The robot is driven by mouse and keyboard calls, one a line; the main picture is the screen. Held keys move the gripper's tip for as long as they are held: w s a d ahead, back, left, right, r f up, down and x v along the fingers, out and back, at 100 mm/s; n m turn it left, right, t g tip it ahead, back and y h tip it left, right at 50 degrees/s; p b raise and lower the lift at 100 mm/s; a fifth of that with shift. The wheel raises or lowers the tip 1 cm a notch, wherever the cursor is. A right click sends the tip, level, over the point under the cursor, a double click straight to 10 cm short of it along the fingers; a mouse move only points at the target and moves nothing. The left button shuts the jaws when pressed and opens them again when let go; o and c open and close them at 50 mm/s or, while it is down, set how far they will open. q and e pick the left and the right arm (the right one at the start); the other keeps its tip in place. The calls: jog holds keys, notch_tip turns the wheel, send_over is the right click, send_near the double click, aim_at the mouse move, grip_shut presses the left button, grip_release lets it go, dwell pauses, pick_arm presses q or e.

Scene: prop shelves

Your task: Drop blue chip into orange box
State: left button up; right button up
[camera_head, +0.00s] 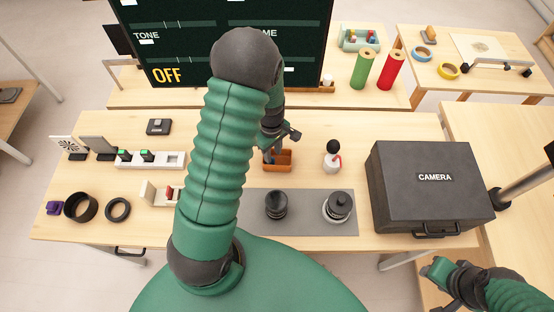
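The small orange box (285,167) stands open-topped near the middle of the table, partly covered by my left gripper. My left gripper (281,145) hangs right over the box, with its dark fingers apart, one at the box's left side and one above its back right. I see no blue chip in this view; it may be hidden behind my arm or in the box. My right gripper (438,271) is low at the right, off the table's front edge, seen too small to tell its opening.
A black camera case (430,187) fills the table's right. A grey mat (305,222) with two lenses lies in front. A dark screen (180,30) stands behind.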

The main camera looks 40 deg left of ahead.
pick_arm(q)
jog(key=shift+w+d+r, duration=0.1)
jog(key=shift+r, duration=0.15)
notch_tip(320, 180, up, 16)
jog(key=shift+r, duration=0.15)
jog(key=shift+a, duration=0.2)
jog(key=s+d+f+m+t, duration=0.1)
jog(key=s+d+f+m, duration=0.1)
jog(key=d+m, duration=0.5)
jog(key=s+d+f+m+t, duration=0.1)
jog(key=s+d+m, duration=0.3)
jog(key=d+m, duration=0.4)
jog(key=shift+s+f+m+t, duration=0.25)
jog(key=shift+f+m, duration=0.3)
jog(key=shift+m, duration=0.45)
jog(key=shift+d, duration=0.2)
jog(key=shift+d, duration=0.15)
